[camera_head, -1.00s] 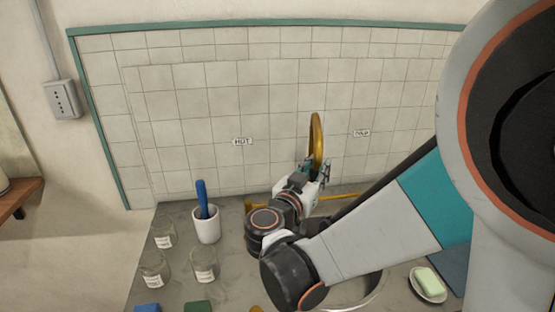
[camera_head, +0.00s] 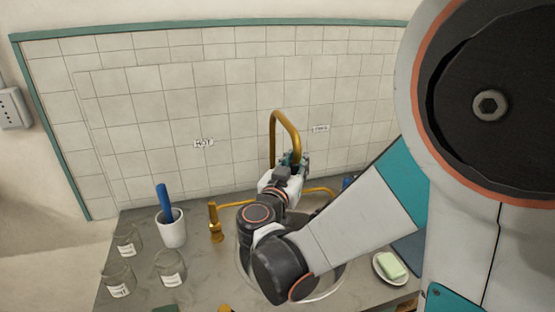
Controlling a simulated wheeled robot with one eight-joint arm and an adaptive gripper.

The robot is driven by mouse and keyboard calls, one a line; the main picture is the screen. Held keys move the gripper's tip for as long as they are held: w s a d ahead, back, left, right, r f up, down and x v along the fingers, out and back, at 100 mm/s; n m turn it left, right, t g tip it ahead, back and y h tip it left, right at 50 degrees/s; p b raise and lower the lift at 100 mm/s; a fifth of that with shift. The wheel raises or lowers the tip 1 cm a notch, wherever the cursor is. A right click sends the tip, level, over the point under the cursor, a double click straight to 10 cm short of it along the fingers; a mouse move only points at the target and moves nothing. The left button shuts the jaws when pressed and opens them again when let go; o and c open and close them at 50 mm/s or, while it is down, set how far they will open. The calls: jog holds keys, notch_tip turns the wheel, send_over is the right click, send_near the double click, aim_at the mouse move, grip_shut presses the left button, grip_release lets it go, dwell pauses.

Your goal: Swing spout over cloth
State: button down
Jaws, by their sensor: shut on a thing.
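The brass spout (camera_head: 287,122) is a tall arch in front of the tiled wall, above the sink. My gripper (camera_head: 293,161) is shut on the spout near the arch's lower right end. The fingers are small and partly covered by my own wrist, so the exact contact is hard to see. The spout's base is hidden behind my arm. A flat dark blue piece (camera_head: 409,248) lies on the counter at the right, partly behind my arm; it may be the cloth. The spout is well to the left of it in the picture.
A brass tap (camera_head: 215,225) stands left of the sink (camera_head: 325,292), which my arm partly covers. A white cup (camera_head: 171,230) with a blue-handled tool and several glass jars (camera_head: 170,268) stand left. Soap sits on a dish (camera_head: 391,276) at the right.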

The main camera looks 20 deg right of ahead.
jog(key=shift+s+d+f, duration=0.1)
jog(key=shift+s+d, duration=0.05)
jog(key=c, duration=1.6)
grip_release()
jog(key=shift+o, duration=1.4)
jog(key=shift+d, duration=0.2)
jog(key=shift+a, duration=0.15)
notch_tip(320, 180, up, 9)
jog(key=shift+a+r, duration=0.1)
jog(key=shift+r, duration=0.1)
jog(key=shift+s+d+r, duration=0.15)
jog(key=shift+d+r, duration=0.2)
jog(key=shift+r, duration=0.05)
jog(key=shift+a, duration=0.2)
